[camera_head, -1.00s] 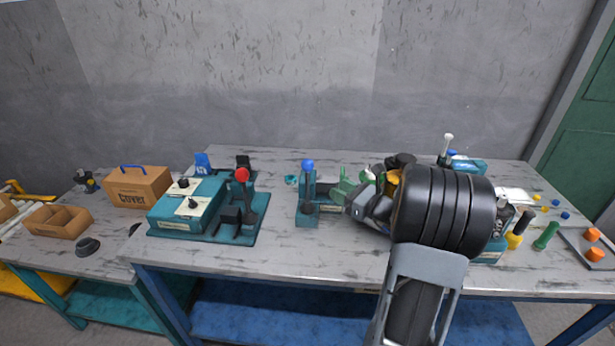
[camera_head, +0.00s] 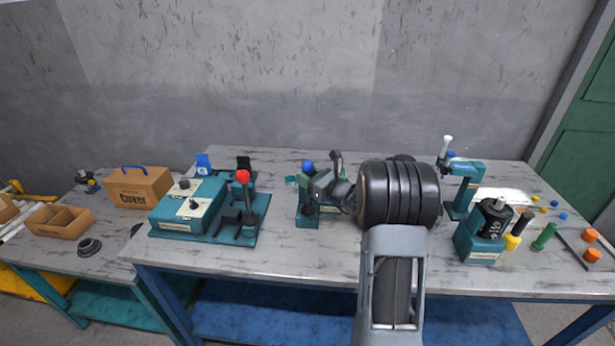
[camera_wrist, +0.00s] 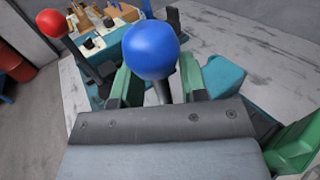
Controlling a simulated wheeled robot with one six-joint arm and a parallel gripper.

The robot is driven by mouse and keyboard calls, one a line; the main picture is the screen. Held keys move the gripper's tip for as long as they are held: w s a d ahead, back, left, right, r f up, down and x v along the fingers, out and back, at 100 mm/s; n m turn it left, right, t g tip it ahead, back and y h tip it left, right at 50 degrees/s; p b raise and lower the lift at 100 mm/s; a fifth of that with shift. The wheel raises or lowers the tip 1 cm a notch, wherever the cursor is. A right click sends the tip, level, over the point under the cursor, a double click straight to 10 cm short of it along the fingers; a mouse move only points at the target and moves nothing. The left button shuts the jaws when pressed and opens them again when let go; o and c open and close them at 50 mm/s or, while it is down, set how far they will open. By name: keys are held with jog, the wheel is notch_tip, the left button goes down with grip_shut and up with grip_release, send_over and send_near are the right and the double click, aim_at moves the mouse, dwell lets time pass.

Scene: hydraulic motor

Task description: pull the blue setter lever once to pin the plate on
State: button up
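The blue setter lever's ball knob (camera_head: 307,167) stands above a small teal stand (camera_head: 307,221) in the middle of the bench. In the wrist view the blue knob (camera_wrist: 152,50) is large and close, with its dark stem below. My gripper (camera_wrist: 160,84) has its green fingers on either side of the stem, with gaps showing, so it looks open around the lever. In the head view my gripper (camera_head: 312,184) is at the lever, partly hidden by my wrist. I cannot make out the plate; my arm covers the bench right of the lever.
A red-knobbed lever (camera_head: 242,176) stands left on a teal station (camera_head: 187,207). A cardboard cover box (camera_head: 138,187) is further left. A teal press (camera_head: 465,176) and a teal block with a black cylinder (camera_head: 492,218) stand right. The front bench strip is clear.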

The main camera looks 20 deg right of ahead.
jog(key=c, duration=0.7)
jog(key=shift+r, duration=0.1)
grip_shut()
